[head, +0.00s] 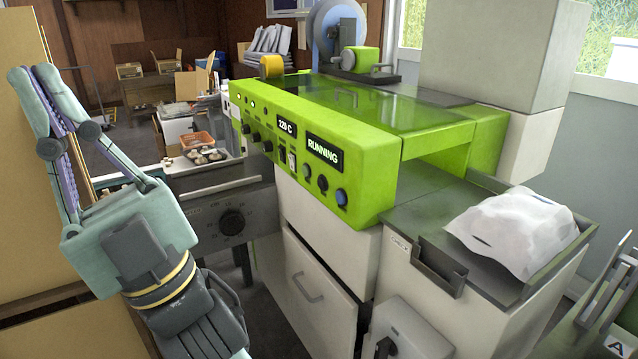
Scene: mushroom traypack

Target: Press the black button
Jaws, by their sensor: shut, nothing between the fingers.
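The black button (323,184) is a small round control low on the front panel of the bright green machine (385,150). My gripper (32,75) is at the left of the head view, with a pale teal body and fingers pointing up and left. The fingers are shut with nothing held. The gripper is well left of the panel and apart from the button, which is in plain sight.
A grey unit with a black dial (232,222) stands between my gripper and the machine. A white bag (512,235) lies on a tray at the right. An orange basket (197,141) and mushrooms are on a table behind. A tan panel fills the far left.

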